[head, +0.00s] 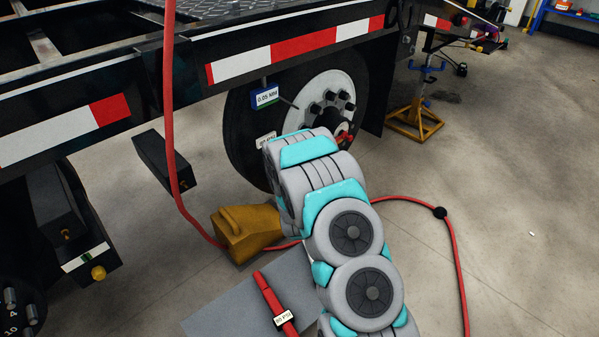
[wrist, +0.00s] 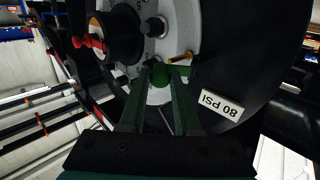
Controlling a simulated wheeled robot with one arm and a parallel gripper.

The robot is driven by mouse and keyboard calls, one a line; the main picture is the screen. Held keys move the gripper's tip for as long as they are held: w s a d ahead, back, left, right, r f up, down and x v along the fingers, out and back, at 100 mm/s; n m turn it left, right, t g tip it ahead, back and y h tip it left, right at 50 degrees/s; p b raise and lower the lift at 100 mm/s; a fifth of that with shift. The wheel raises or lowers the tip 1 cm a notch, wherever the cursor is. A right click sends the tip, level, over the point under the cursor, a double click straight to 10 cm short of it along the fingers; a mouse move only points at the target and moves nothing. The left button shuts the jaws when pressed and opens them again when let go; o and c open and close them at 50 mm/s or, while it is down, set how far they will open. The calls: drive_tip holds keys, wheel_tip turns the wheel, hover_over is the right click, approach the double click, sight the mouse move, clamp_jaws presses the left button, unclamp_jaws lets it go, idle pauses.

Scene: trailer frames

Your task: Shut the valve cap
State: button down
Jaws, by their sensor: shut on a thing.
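In the wrist view my gripper (wrist: 166,82) has its two green fingers up against the wheel's face. They are shut on a small green rounded piece, which looks like the valve cap (wrist: 172,72). A short brass-coloured stem (wrist: 181,57) shows just above it, against the pale rim. I cannot tell whether cap and stem touch. The trailer wheel (head: 245,130) is in the head view, where my arm covers its lower right part and hides the gripper and cap.
An "80 PSI" label (wrist: 220,105) is on the tyre. The hub (wrist: 108,38) carries a red piece (wrist: 88,42). A yellow wheel chock (head: 245,235) and a red hose (head: 450,250) lie on the floor. A yellow jack stand (head: 415,122) stands behind. Floor at right is largely clear.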

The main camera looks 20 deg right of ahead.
drive_tip(key=shift+w+d+r+n+y+b, duration=0.1)
drive_tip(key=shift+w+d+n+y+b, duration=0.35)
drive_tip(key=shift+n+y, duration=1.3)
drive_tip(key=shift+w+d+f+n+y+b, duration=0.2)
drive_tip(key=shift+w+d+n+y, duration=0.65)
drive_tip(key=shift+y, duration=1.6)
drive_tip(key=shift+w+d+r+n+y+b, duration=0.2)
drive_tip(key=shift+w+d+n+y+b, duration=0.15)
drive_tip(key=shift+n+y, duration=1.45)
drive_tip(key=c, duration=0.6)
unclamp_jaws()
drive_tip(key=shift+m+y, duration=0.3)
drive_tip(key=v, duration=0.7)
drive_tip(key=shift+s, duration=0.35)
